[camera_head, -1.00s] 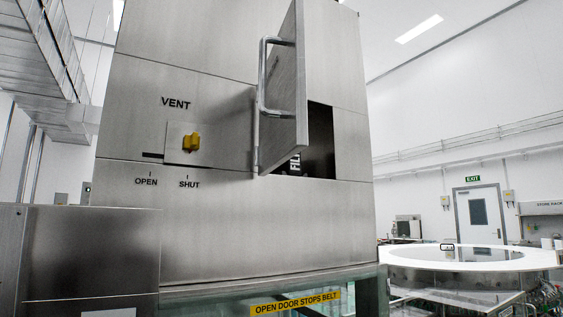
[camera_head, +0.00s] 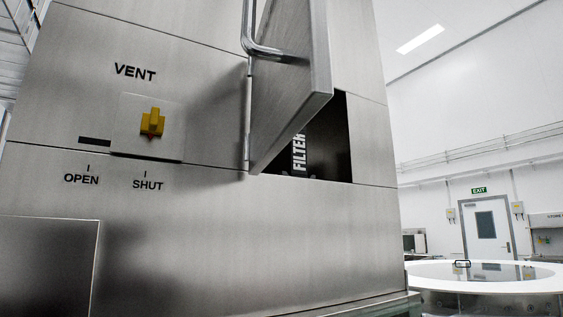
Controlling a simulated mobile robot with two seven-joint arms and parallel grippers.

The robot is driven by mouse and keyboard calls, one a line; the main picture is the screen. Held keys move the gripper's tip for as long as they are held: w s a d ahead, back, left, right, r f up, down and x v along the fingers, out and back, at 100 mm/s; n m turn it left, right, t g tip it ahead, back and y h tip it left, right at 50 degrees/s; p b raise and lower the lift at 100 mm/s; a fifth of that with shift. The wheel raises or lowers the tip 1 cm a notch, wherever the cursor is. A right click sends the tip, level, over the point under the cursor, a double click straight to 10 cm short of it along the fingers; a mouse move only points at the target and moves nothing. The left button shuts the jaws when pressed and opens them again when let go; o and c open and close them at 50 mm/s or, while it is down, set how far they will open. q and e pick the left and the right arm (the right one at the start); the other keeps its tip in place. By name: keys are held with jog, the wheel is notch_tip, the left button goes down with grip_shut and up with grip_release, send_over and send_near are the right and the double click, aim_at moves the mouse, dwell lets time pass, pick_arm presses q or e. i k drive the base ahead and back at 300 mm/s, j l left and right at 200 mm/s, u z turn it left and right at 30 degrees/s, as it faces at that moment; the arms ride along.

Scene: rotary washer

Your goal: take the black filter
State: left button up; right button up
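The black filter (camera_head: 299,154) stands inside a dark opening in the steel machine in the head view. White letters reading "FILTER" run up its face. Its left part is hidden behind the open steel door (camera_head: 292,80), which swings out toward me. The door has a bent bar handle (camera_head: 248,35), cut off by the top edge of the view. Neither of my grippers shows.
A yellow vent knob (camera_head: 152,123) sits left of the door on the machine front (camera_head: 230,240), above the words OPEN and SHUT. A steel box (camera_head: 45,265) juts out at lower left. A white round ring (camera_head: 480,285) stands at lower right.

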aim_at(293, 160)
jog(key=u, duration=0.3)
jog(key=l+u, duration=0.4)
jog(key=i+l+u, duration=0.1)
jog(key=l+u, duration=0.15)
jog(key=u, duration=0.15)
jog(key=l+u, duration=0.2)
jog(key=l, duration=0.2)
jog(key=k+l+u, duration=0.2)
jog(key=l, duration=0.65)
jog(key=k+l+u, duration=0.15)
jog(key=l, duration=0.25)
jog(key=k+l, duration=0.1)
jog(key=l, duration=0.35)
jog(key=k+l, duration=0.1)
jog(key=l, duration=0.85)
jog(key=k, duration=0.05)
